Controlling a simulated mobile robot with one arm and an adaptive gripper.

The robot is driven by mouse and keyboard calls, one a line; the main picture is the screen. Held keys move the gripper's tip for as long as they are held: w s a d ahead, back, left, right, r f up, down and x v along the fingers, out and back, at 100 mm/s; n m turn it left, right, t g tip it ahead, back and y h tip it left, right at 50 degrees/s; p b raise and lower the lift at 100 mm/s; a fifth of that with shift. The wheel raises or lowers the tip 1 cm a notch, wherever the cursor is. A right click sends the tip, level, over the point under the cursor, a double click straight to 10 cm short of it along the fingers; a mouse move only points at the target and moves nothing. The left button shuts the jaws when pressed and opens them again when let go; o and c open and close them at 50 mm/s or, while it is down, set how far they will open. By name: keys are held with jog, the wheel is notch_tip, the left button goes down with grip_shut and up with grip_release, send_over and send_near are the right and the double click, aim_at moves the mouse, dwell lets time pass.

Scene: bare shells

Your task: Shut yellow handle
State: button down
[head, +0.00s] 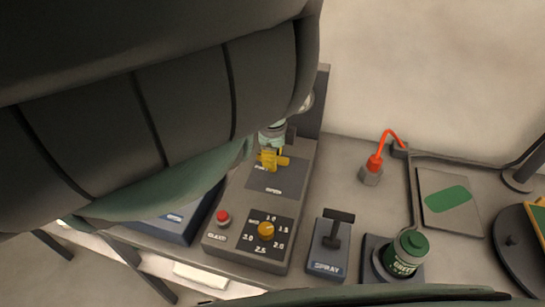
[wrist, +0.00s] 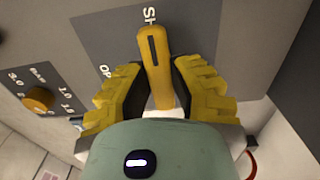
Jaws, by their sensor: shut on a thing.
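The yellow handle (wrist: 152,42) stands out from a dark label plate (wrist: 195,35) on the grey machine. In the wrist view it is nearly upright in the picture, its upper end beside the partly hidden letters "SH". The letters "OP" show to its left, partly covered by a finger. My gripper (wrist: 158,78) has its yellow fingers on either side of the handle and is shut on it. In the head view my arm covers much of the machine (head: 232,195), and the small yellow shapes of the gripper (head: 270,158) and handle are hard to tell apart.
The machine also carries a yellow dial (head: 266,229) and a red button (head: 223,217). A wall rises behind the bench.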

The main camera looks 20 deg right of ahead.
dwell(0.3)
jog(key=c, duration=0.8)
grip_release()
notch_tip(320, 180, up, 5)
jog(key=shift+w+f, duration=0.1)
jog(key=shift+w, duration=0.05)
jog(key=shift+s+r+m, duration=0.3)
jog(key=shift+r, duration=0.3)
jog(key=shift+w+r, duration=0.15)
jog(key=shift+r, duration=0.55)
